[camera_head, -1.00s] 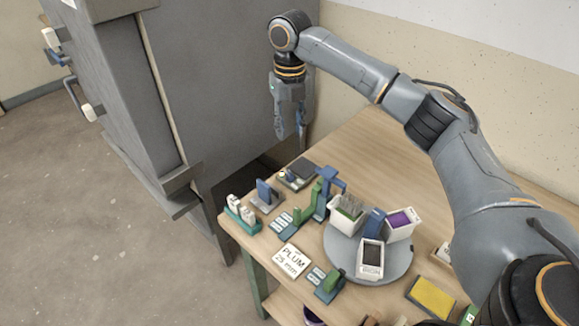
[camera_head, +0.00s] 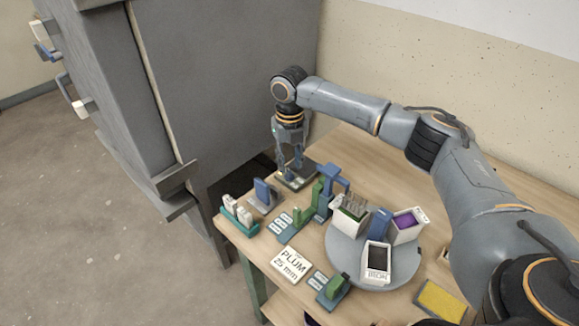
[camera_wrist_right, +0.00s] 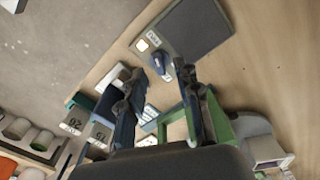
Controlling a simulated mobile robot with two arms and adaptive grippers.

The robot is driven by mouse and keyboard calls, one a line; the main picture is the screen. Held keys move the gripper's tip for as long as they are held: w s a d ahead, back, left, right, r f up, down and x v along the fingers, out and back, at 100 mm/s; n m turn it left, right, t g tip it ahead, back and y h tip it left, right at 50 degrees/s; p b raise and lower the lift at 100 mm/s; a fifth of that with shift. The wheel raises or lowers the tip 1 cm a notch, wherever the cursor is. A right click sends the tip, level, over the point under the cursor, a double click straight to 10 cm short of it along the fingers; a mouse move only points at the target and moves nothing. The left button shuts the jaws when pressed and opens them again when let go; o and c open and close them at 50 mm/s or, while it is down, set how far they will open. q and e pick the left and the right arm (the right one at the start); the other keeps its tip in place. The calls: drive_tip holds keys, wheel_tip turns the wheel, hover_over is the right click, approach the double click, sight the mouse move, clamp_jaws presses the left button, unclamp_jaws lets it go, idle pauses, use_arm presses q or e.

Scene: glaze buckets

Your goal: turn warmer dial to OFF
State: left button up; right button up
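The warmer (camera_head: 299,184) is a flat dark plate on the table's back left part, partly behind my right gripper in the head view. In the right wrist view the warmer plate (camera_wrist_right: 197,28) shows with its dial (camera_wrist_right: 159,62), a small dark blue knob. White labels with unreadable small print lie by the dial. My right gripper (camera_head: 289,170) points down over the warmer. In the right wrist view its fingers (camera_wrist_right: 164,73) are apart, with the dial in view between and beyond the tips; contact cannot be told. My left gripper is not in view.
Blue and green stands (camera_head: 329,190) are close to the warmer. A round grey tray (camera_head: 345,262) holds white buckets. A PLUM 25 mm card (camera_head: 291,264), a yellow sponge (camera_head: 440,301) and a teal rack (camera_head: 240,220) lie nearer. A grey kiln-like cabinet (camera_head: 215,90) rises at the left.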

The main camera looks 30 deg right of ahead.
sight(289, 174)
drive_tip(key=shift+f, duration=1.35)
clamp_jaws()
drive_tip(key=shift+r, duration=0.1)
